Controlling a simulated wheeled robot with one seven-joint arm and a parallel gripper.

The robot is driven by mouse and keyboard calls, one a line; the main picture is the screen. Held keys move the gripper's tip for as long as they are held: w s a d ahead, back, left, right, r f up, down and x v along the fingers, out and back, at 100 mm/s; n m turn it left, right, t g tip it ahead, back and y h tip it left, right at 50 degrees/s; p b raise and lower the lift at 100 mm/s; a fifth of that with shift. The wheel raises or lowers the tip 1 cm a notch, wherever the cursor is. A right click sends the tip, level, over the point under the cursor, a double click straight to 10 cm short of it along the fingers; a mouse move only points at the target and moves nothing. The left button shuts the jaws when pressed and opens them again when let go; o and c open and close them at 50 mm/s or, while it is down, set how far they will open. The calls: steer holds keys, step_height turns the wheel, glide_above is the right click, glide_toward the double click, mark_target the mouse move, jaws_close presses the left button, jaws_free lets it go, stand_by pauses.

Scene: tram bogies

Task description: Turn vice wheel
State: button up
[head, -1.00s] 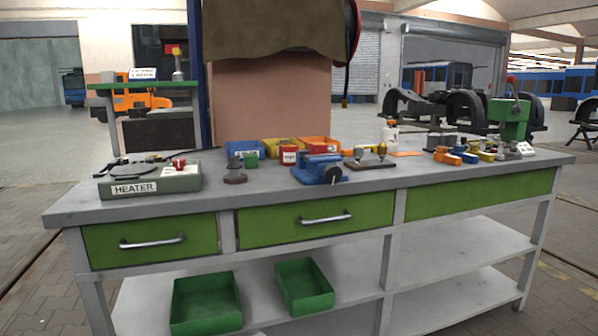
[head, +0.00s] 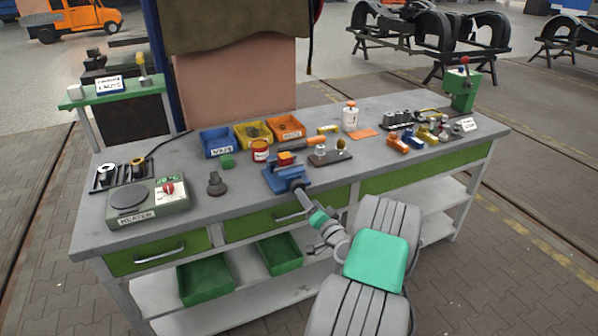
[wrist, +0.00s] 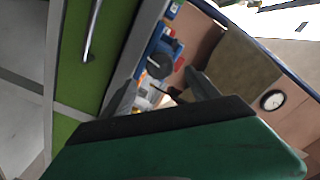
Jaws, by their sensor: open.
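The blue vice (head: 284,179) is on the front edge of the workbench, below the coloured bins. In the wrist view the vice (wrist: 153,45) shows its blue body behind its dark round wheel (wrist: 159,66). My gripper (head: 299,191) is at the front of the vice in the head view, where it covers the wheel. In the wrist view the two grey fingers of my gripper (wrist: 160,92) are apart, with the wheel seen in the gap just beyond the tips. Nothing is held. I cannot tell whether a finger touches the wheel.
On the workbench (head: 235,205) are a heater (head: 150,203), a dark stand (head: 216,184), a red can (head: 260,150), blue (head: 216,143), yellow (head: 252,135) and orange bins (head: 286,128), and a green press (head: 462,90). A green drawer (head: 160,252) lies below the worktop.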

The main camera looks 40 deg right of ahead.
mark_target(297, 187)
steer(key=p+x, duration=0.1)
steer(key=x, duration=0.6)
steer(key=shift+w+a+f+p, duration=0.1)
steer(key=shift+w+p, duration=0.2)
steer(key=shift+c, duration=0.4)
steer(key=c, duration=1.3)
steer(key=shift+f+n+b, duration=0.15)
steer(key=shift+n+b, duration=0.35)
steer(key=shift+b, duration=0.35)
steer(key=n+b, duration=0.2)
steer(key=b, duration=0.3)
steer(key=shift+f, duration=0.25)
steer(key=n+b, duration=0.3)
steer(key=b, duration=0.2)
steer(key=shift+b, duration=0.4)
steer(key=n+b, duration=0.2)
steer(key=shift+r+b, duration=0.25)
steer(key=shift+b, duration=0.05)
